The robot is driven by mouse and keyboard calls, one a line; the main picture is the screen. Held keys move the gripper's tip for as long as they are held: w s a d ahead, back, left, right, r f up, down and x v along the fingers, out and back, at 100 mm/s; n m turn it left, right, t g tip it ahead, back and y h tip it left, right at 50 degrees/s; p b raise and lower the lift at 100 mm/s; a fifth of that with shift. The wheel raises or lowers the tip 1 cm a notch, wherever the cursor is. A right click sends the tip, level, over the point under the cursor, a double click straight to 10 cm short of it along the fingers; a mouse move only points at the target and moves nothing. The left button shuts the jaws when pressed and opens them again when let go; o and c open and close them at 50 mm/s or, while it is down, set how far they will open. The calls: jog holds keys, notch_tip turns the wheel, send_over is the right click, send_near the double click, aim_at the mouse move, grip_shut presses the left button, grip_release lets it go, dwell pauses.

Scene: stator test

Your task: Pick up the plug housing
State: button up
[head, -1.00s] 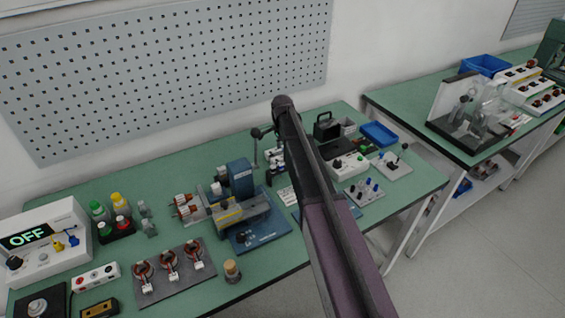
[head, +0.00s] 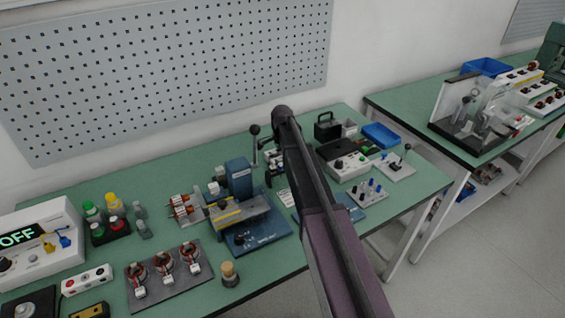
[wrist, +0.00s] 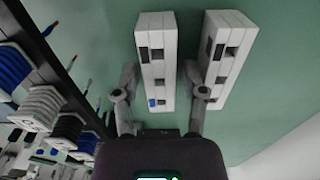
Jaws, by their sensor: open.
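In the wrist view two pale, blocky housings with dark square openings lie side by side on a green surface. The left housing (wrist: 153,28) has a small blue patch near its lower end. The right housing (wrist: 228,35) is tilted slightly. I cannot tell which of them is the plug housing of the task. My gripper (wrist: 158,74) is open, with one finger on each side of the left housing. The right finger is in the gap between the two housings. I cannot tell whether the fingers touch either one. In the head view my arm hides the gripper.
At the left of the wrist view is a dark rail (wrist: 62,62) beside several white and blue-black stacked parts. Green surface is clear to the right of the housings. In the head view the green bench (head: 290,258) is crowded with a motor rig (head: 238,180) and other equipment.

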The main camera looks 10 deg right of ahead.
grip_shut()
jog(key=shift+r, duration=0.15)
dwell(0.4)
notch_tip(320, 180, up, 10)
jog(key=p, duration=1)
dwell(0.6)
notch_tip(320, 180, up, 13)
jog(key=p, duration=1.3)
jog(key=shift+a, duration=0.15)
